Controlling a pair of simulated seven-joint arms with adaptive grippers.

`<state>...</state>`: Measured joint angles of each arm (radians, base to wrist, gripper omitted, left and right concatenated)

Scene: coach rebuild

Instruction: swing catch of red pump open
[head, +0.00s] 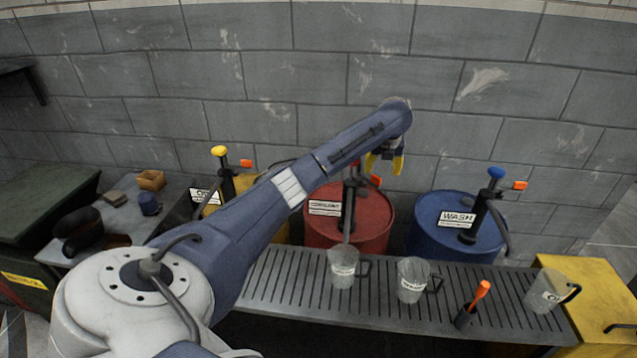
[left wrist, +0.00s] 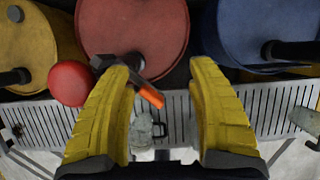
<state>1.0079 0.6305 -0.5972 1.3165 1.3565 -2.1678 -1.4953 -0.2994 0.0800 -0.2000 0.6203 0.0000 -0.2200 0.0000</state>
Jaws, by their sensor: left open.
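The red drum (head: 325,228) stands against the wall between the yellow and blue drums. The orange catch (head: 376,181) shows just below my left gripper (head: 384,163). In the left wrist view the red knob (left wrist: 69,83) lies outside the left finger. The orange catch (left wrist: 151,96) shows between the open yellow fingers, nearer the left one. My left gripper (left wrist: 162,65) is empty; whether it touches the catch is unclear. My right gripper is out of view.
A blue drum (head: 435,225) with a blue-knobbed pump stands right; a yellow-knobbed pump (head: 226,175) stands left. Below, a slatted grey rack (head: 300,300) holds jugs (head: 342,268) and an orange-handled tool (head: 478,296). A yellow box (head: 600,295) stands far right.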

